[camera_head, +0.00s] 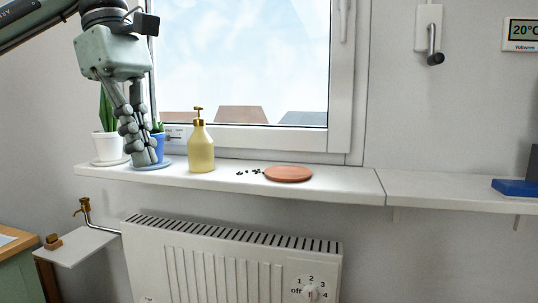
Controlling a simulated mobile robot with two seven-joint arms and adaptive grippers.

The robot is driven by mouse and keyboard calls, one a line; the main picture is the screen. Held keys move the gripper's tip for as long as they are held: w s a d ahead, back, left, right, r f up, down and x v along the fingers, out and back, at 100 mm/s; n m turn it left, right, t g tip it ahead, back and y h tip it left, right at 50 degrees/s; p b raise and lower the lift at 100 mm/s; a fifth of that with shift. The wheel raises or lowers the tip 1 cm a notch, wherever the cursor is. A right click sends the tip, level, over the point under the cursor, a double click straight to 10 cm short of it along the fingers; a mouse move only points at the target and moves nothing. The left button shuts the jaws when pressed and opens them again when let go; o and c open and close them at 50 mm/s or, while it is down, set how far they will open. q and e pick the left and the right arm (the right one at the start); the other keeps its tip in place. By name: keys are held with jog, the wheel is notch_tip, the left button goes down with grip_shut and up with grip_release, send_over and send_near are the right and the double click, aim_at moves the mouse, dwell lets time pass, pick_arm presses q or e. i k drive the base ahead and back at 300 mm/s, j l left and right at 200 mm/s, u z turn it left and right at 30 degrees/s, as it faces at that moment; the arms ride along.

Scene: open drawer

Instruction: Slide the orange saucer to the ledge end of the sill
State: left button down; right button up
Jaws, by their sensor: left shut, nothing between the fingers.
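The orange saucer (288,174) lies flat on the white window sill (330,183), right of the middle of its left section. My left gripper (147,160) points down at the left part of the sill, shut and empty. The ledge (450,188) continues the sill at the right, past a seam. My right gripper is not in view.
A yellow soap dispenser (201,147) stands between my left gripper and the orange saucer. Several small dark bits (250,172) lie just left of the saucer. A blue object (516,187) is at the ledge's far right. A radiator (230,255) is below.

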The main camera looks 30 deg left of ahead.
aim_at(281, 173)
jog(key=i+j, duration=0.15)
jog(key=i, duration=0.2)
jog(key=i+j, duration=0.2)
jog(key=i, duration=0.15)
jog(key=i+j, duration=0.15)
jog(key=i, duration=0.2)
